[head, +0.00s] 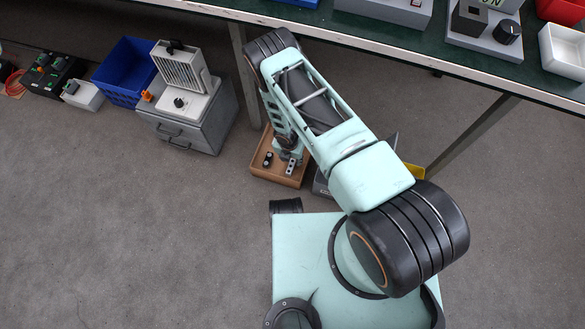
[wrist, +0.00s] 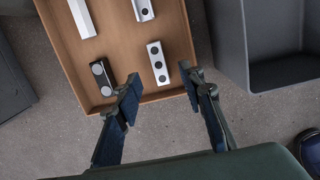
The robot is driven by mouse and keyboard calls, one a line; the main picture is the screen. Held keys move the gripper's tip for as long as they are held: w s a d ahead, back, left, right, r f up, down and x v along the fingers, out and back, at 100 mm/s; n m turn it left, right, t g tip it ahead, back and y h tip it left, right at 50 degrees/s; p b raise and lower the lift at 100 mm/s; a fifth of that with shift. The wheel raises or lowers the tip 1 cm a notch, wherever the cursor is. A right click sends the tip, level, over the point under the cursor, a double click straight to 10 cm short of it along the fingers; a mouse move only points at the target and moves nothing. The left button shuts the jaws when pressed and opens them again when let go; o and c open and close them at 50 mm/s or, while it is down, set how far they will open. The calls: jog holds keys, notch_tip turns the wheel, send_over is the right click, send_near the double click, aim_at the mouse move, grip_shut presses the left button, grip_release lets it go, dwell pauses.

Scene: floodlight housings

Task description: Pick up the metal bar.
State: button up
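A wooden tray (wrist: 118,52) on the floor holds several small parts in the wrist view. A plain silvery metal bar (wrist: 82,18) lies at its upper left, cut off by the picture's top edge. Two light metal pieces with dark holes lie to its right, one at the top (wrist: 143,9) and one lower (wrist: 158,62). A black piece with two round silvery ends (wrist: 103,76) lies lower left. My gripper (wrist: 162,88) is open and empty, its fingertips apart near the tray's near edge, below the lower holed piece. In the head view my arm covers part of the tray (head: 260,173).
A grey bin (wrist: 262,75) stands right of the tray. In the head view, a grey cabinet (head: 207,130) bearing a floodlight housing (head: 182,66) stands left of the tray, with a blue crate (head: 123,72) beyond. A green-topped table (head: 350,27) spans the back.

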aim_at(291, 166)
jog(key=f+b, duration=0.1)
jog(key=f, duration=0.2)
jog(key=f+b, duration=0.2)
jog(key=f, duration=0.2)
jog(key=shift+w+a+f, duration=0.1)
jog(key=shift+w+f, duration=0.05)
jog(key=shift+w, duration=0.05)
jog(key=shift+c, duration=0.6)
grip_shut()
